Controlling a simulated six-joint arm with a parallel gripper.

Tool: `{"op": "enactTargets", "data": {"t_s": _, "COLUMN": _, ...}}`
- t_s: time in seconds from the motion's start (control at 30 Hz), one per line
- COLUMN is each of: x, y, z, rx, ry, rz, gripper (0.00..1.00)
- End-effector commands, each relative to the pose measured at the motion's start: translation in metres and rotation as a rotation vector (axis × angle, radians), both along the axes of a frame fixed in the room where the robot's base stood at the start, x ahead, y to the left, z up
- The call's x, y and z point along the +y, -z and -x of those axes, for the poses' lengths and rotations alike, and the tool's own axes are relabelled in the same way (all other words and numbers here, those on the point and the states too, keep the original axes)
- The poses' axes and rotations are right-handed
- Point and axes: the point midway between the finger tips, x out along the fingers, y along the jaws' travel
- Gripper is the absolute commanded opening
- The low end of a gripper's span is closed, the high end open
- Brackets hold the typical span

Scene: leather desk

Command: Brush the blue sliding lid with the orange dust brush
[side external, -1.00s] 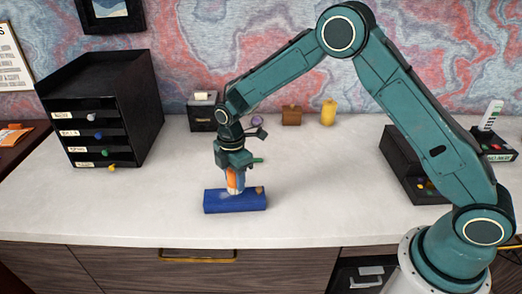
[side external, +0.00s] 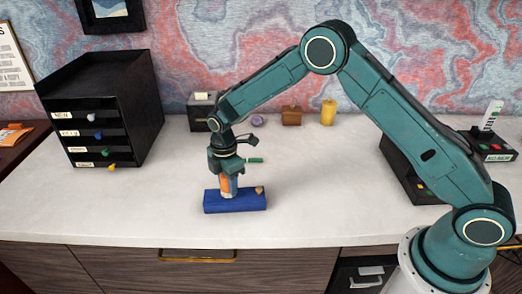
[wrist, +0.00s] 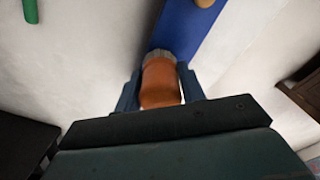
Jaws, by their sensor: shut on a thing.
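The blue box with the sliding lid (side external: 246,201) lies on the white desktop near its front edge, with a small tan knob at its right end. My gripper (side external: 227,185) is above the left half of the box, shut on the orange dust brush (side external: 225,184). In the wrist view the orange brush (wrist: 160,85) sits between both fingers, its pale bristles at the near edge of the blue lid (wrist: 184,28). The bristles appear to be at or touching the lid; exact contact is hard to tell.
A green object (side external: 255,160) lies just behind the box. A black drawer unit (side external: 105,110) stands at the left. A yellow bottle (side external: 328,112), a brown box (side external: 291,116) and a dark box (side external: 202,112) stand at the back. A black case (side external: 405,170) is at the right.

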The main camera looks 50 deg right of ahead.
Motion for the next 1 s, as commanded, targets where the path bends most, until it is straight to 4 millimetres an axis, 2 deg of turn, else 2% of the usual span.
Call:
{"op": "enactTargets", "data": {"t_s": 0.1, "x": 0.009, "y": 0.000, "z": -0.006, "rx": -0.001, "ry": -0.004, "rz": -0.001, "gripper": 0.21}}
{"op": "enactTargets", "data": {"t_s": 0.27, "x": 0.017, "y": 0.000, "z": 0.005, "rx": 0.001, "ry": -0.004, "rz": 0.000, "gripper": 0.21}}
{"op": "enactTargets", "data": {"t_s": 0.33, "x": 0.016, "y": -0.005, "z": 0.004, "rx": -0.001, "ry": -0.002, "rz": -0.001, "gripper": 0.21}}
{"op": "enactTargets", "data": {"t_s": 0.4, "x": 0.016, "y": -0.023, "z": 0.003, "rx": -0.004, "ry": -0.002, "rz": -0.002, "gripper": 0.21}}
{"op": "enactTargets", "data": {"t_s": 1.0, "x": 0.016, "y": -0.073, "z": 0.004, "rx": -0.002, "ry": -0.002, "rz": -0.001, "gripper": 0.21}}
